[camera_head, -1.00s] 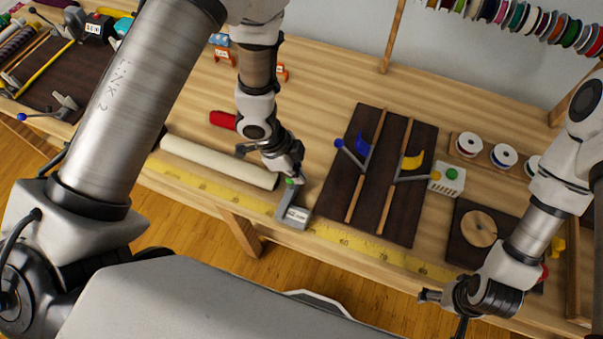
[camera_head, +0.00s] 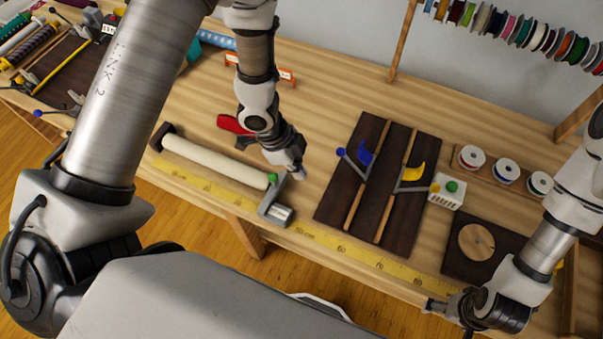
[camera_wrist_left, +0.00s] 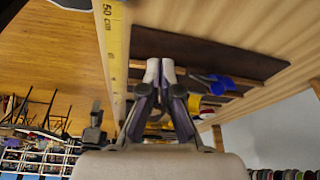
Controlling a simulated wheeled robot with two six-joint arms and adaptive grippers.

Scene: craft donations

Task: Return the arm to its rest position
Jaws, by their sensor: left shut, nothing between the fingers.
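My left arm reaches down over the workbench, and its left gripper (camera_head: 299,172) is shut and empty. The fingers also meet at their tips in the left wrist view (camera_wrist_left: 160,70). They are above the bench, between the cream roll (camera_head: 215,160) and the dark board (camera_head: 326,205) with rods and blue and yellow pieces. My right gripper (camera_head: 452,312) is low at the right, near the bench's front edge. Its fingers are too small and dark to judge their opening.
A grey clamp with a green knob (camera_head: 273,210) stands at the roll's right end. A yellow measuring tape (camera_head: 345,250) runs along the front edge. A round wooden disc (camera_head: 476,241) and white spools (camera_head: 505,171) are at the right.

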